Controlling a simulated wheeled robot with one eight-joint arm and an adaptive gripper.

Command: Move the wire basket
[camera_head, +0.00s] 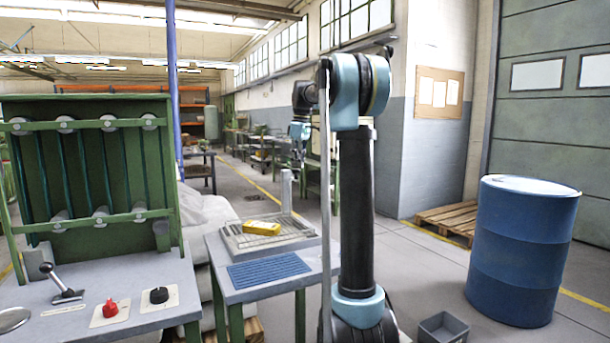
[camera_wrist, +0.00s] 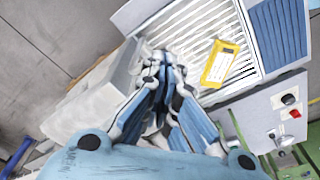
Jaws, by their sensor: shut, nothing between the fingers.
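I cannot make out a clear wire basket in either view. The nearest thing to one is a pale slatted metal tray (camera_head: 292,235) on the small grey table, which also shows in the wrist view (camera_wrist: 190,92). A yellow object (camera_head: 262,228) lies on the slats, and it shows in the wrist view too (camera_wrist: 220,64). My gripper (camera_head: 298,163) is shut and empty, raised above the table in the head view. In the wrist view its fingertips (camera_wrist: 163,58) point toward the slatted tray's left part and hide some of it.
A blue ribbed mat (camera_head: 268,270) lies on the table's front part. A green machine (camera_head: 90,165) with a lever and knobs stands at left. A blue drum (camera_head: 523,250), a wooden pallet (camera_head: 450,220) and a grey bin (camera_head: 443,328) stand on the floor at right.

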